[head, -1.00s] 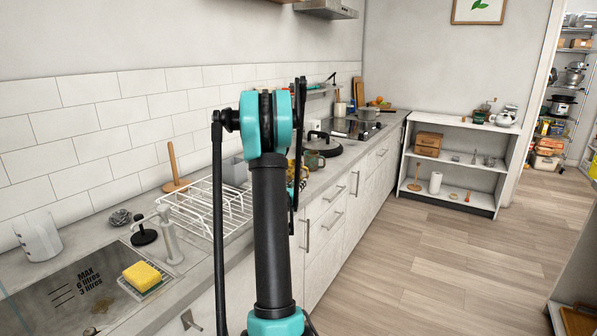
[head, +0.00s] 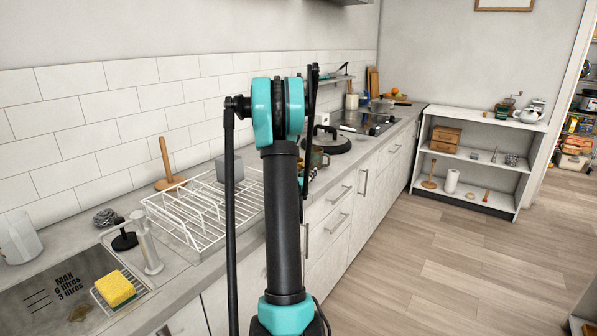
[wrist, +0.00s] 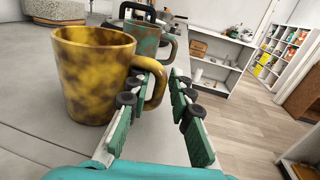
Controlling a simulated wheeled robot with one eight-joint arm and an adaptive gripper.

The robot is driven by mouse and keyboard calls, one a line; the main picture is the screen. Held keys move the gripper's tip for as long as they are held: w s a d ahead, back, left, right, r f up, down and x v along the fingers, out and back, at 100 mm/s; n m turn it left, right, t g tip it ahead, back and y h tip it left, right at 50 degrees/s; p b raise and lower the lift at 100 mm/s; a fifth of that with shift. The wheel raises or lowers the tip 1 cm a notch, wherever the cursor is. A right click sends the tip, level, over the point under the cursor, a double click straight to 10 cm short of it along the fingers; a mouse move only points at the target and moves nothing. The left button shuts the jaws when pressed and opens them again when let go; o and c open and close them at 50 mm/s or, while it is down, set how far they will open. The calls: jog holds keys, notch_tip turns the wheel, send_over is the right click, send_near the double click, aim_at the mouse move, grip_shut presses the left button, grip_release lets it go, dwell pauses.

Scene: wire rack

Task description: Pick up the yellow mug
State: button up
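The yellow mug (wrist: 92,80), mottled with brown, stands upright on the grey counter at the left of the wrist view. Its handle points right, toward my gripper. My gripper (wrist: 162,84) is open; its left finger overlaps the handle opening and its right finger is to the right of the handle. The handle appears to lie between the fingertips, and I cannot tell whether they touch it. In the head view my arm hides most of the yellow mug and the gripper.
A greenish mug (wrist: 150,42) stands just behind the yellow one; it also shows in the head view (head: 319,158). A lidded black pan (head: 327,141) is beyond it. A white wire rack (head: 200,211) is on the counter at left. The floor to the right is clear.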

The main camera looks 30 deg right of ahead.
grip_shut()
jog(key=shift+r, duration=0.15)
dwell(0.5)
notch_tip(320, 180, up, 19)
jog(key=shift+a, duration=0.15)
dwell(1.2)
